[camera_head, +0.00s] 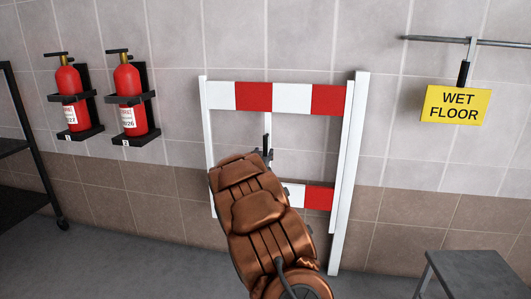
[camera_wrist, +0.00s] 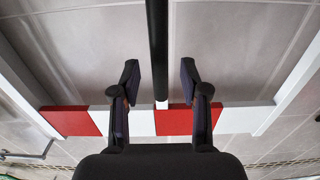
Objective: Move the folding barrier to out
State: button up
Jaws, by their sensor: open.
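The folding barrier (camera_head: 250,96) is a white frame with red-and-white striped boards, standing close along the tiled wall. A tall white post (camera_head: 347,170) is at its right side. In the wrist view the barrier's striped board (camera_wrist: 72,120) crosses behind my fingers. A black upright bar (camera_wrist: 157,40), which looks like the barrier's handle, lies in line with the gap between my fingers; it also shows in the head view (camera_head: 267,144). My gripper (camera_wrist: 160,82) is open around or just short of this bar; I cannot tell which. My copper-coloured arm hides the barrier's lower left part.
Two red fire extinguishers (camera_head: 68,95) (camera_head: 128,95) hang on the wall at left, beside a black shelf cart (camera_head: 30,150). A yellow wet floor sign (camera_head: 456,105) hangs from a rail at right. A grey stool (camera_head: 470,270) stands at lower right.

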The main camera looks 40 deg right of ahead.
aim_at(265, 150)
jog(key=shift+b+x, duration=0.35)
jog(key=shift+x, duration=1.5)
jog(key=shift+c, duration=0.2)
grip_shut()
